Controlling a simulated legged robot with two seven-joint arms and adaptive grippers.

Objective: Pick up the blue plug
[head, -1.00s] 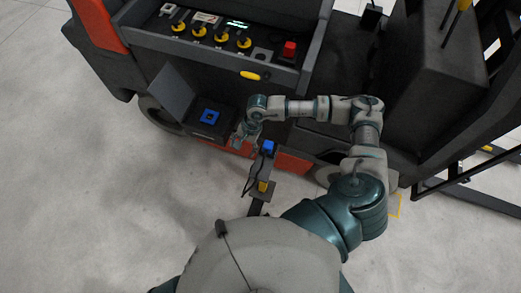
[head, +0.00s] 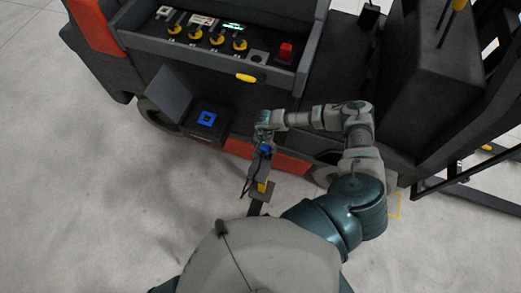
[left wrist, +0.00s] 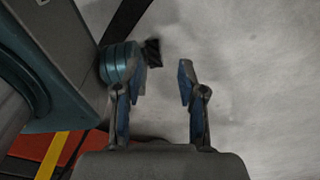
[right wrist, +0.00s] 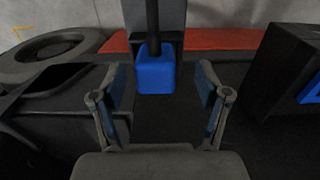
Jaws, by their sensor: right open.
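The blue plug (right wrist: 155,76) sits upright at the head of a dark post in the right wrist view, with a black cable or stem running up from it. It lies ahead of and between the two fingers of my right gripper (right wrist: 160,98), which is open. In the head view the plug (head: 265,149) is small and partly hidden by my right gripper (head: 264,137). I cannot tell whether the fingers touch it. My left gripper (left wrist: 161,80) is open and empty over the floor in the left wrist view; it does not show in the head view.
A dark box with an open lid and a blue square socket (head: 206,118) is on the vehicle's side, left of the plug. Above is a control panel with yellow knobs and a red button (head: 285,51). A yellow block (head: 262,187) is on the plug's stand. Floor at left is clear.

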